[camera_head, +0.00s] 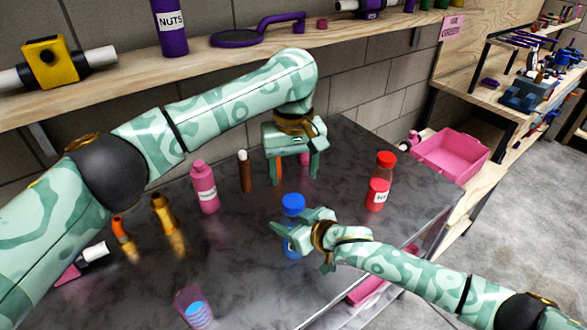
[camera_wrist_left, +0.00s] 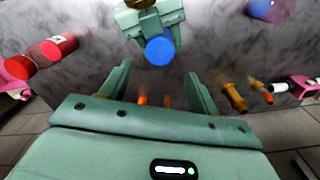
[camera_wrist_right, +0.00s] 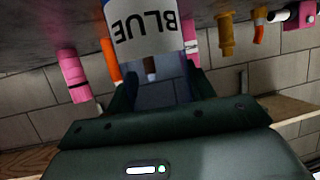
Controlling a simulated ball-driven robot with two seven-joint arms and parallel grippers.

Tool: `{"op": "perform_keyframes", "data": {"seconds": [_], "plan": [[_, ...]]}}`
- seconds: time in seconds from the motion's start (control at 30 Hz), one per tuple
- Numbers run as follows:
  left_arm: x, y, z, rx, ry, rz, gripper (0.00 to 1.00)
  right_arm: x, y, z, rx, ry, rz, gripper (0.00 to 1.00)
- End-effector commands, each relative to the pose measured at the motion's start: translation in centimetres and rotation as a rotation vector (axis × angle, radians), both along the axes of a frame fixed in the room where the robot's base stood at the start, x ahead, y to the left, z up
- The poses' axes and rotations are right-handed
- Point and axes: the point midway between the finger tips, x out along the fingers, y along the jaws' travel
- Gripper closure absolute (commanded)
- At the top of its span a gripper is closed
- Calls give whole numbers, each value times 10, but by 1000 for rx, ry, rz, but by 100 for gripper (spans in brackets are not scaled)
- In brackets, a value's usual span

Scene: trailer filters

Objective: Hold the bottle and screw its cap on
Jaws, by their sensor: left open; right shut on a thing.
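The bottle (camera_head: 291,246) has a blue cap (camera_head: 293,204) at its top and stands near the front right of the dark table. In the right wrist view the bottle (camera_wrist_right: 145,38) shows a white label reading BLUE. My right gripper (camera_head: 290,232) is shut on the bottle's body. The cap also shows in the left wrist view (camera_wrist_left: 160,49), beside the right gripper. I cannot tell how tightly the cap sits. My left gripper (camera_head: 294,176) is open and empty, pointing down, behind the bottle in the head view and apart from the cap.
A red-capped bottle (camera_head: 380,182) stands to the right, a pink bottle (camera_head: 204,188) and a brown capped tube (camera_head: 245,172) to the left. A cup with blue contents (camera_head: 194,308) is at the front. A shelf (camera_head: 215,62) runs behind; a pink crate (camera_head: 455,155) is farther right.

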Motion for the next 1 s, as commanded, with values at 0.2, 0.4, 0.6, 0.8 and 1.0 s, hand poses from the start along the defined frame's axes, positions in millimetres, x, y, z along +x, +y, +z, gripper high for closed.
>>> {"op": "perform_keyframes", "data": {"seconds": [0.2,0.4,0.6,0.8,1.0], "plan": [[0,0,-2,-1,1,0,39,0,0,-1,-1,1,0,100],[-1,0,-23,-1,4,2,39,0,0,-1,-1,1,0,100],[-1,0,-54,-1,4,2,39,0,0,-1,-1,1,0,100],[0,0,-75,-2,3,3,39,0,0,-1,-1,1,0,100],[0,0,-81,-1,1,1,39,0,0,-1,-1,1,0,100]]}}
